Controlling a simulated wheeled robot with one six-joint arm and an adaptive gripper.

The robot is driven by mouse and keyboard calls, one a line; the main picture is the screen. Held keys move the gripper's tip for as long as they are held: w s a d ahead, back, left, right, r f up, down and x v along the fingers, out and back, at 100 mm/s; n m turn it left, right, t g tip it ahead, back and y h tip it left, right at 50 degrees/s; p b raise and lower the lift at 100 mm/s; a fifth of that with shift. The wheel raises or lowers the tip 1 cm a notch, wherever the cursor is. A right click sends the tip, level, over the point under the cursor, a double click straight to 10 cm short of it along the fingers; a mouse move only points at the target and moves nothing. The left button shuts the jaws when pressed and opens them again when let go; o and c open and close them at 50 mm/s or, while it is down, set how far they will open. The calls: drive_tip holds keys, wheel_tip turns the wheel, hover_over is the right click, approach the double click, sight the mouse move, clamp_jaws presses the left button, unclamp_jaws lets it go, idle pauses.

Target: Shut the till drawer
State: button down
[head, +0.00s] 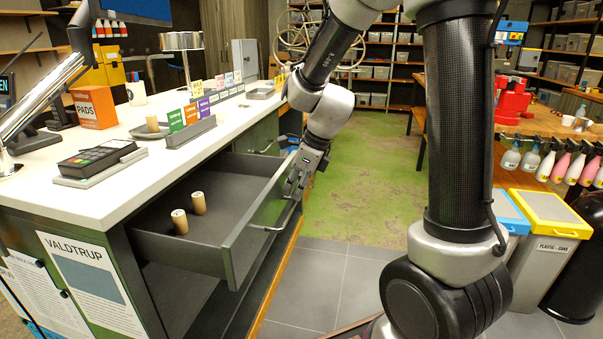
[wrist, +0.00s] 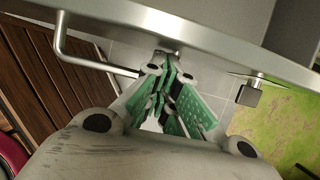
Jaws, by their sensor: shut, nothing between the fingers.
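The till drawer (head: 235,251) stands pulled out from the counter, with its grey inside showing. Two small tan cylinders (head: 189,212) stand upright in it. A silver bar handle (head: 284,216) is on its front; the handle also shows in the wrist view (wrist: 95,63), left of the fingers. My gripper (head: 292,192) is at the outer side of the drawer front, near the handle. In the wrist view my gripper (wrist: 170,62) has its green-padded fingers together and empty, with their tips close to the drawer front (wrist: 205,40). I cannot tell whether they touch it.
Lidded bins (head: 545,225) stand at the right. The green and grey floor (head: 365,200) in front of the drawer is clear.

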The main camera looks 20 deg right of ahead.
sight(281, 181)
drive_tip(key=shift+w+a+f, duration=0.15)
drive_tip(key=shift+w+a, duration=0.5)
drive_tip(key=shift+a, duration=0.25)
drive_tip(key=shift+w+a+f, duration=0.15)
drive_tip(key=shift+w+a, duration=0.45)
drive_tip(key=shift+a, duration=0.25)
drive_tip(key=w+a, duration=0.2)
drive_tip(key=a, duration=0.1)
drive_tip(key=w+a, duration=0.3)
drive_tip(key=a, duration=0.1)
drive_tip(key=w+a, duration=0.3)
drive_tip(key=a, duration=0.1)
drive_tip(key=shift+w+a, duration=0.2)
drive_tip(key=shift+a, duration=0.05)
